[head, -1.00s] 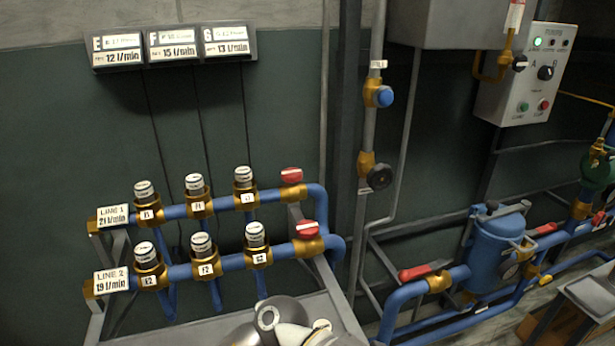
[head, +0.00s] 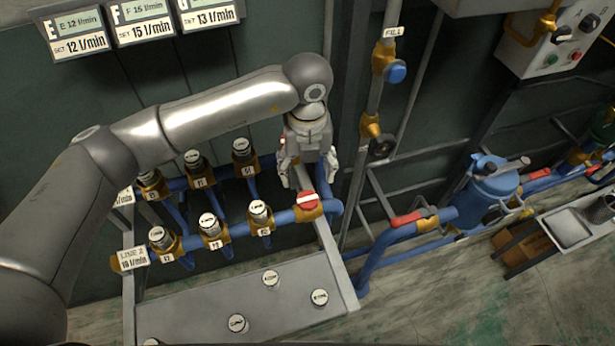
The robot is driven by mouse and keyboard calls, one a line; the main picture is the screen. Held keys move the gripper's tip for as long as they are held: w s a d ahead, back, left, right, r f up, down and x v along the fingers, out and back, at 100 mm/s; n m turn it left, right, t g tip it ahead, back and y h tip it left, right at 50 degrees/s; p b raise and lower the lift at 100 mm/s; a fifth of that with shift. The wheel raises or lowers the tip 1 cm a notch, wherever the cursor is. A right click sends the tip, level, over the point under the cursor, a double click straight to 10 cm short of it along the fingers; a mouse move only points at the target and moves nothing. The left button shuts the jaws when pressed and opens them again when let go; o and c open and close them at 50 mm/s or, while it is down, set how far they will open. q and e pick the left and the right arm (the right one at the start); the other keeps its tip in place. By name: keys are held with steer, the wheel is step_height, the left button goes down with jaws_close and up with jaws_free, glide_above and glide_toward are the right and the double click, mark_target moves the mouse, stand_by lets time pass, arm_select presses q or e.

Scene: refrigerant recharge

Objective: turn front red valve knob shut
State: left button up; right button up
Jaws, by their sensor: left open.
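The front red valve knob (head: 307,201) sits at the right end of the front blue pipe, with a white bar across its top. My left gripper (head: 309,184) points down just above and behind this knob, fingers spread on either side. It is open and holds nothing; I cannot tell whether a finger touches the knob. The rear red knob is hidden behind my left gripper. My right gripper is not in view.
Two blue pipes carry several capped valves (head: 210,224) left of the knob. A grey bench (head: 200,300) with round white-topped caps lies in front. A vertical pipe (head: 377,100) with a blue knob stands to the right, and a blue tank (head: 490,190) farther right.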

mark_target(308, 198)
arm_select(q)
step_height(308, 198, down, 9)
steer(key=shift+s+r+p, duration=0.15)
steer(key=shift+r+p, duration=0.05)
steer(key=shift+p, duration=1.05)
steer(key=shift+f, duration=0.6)
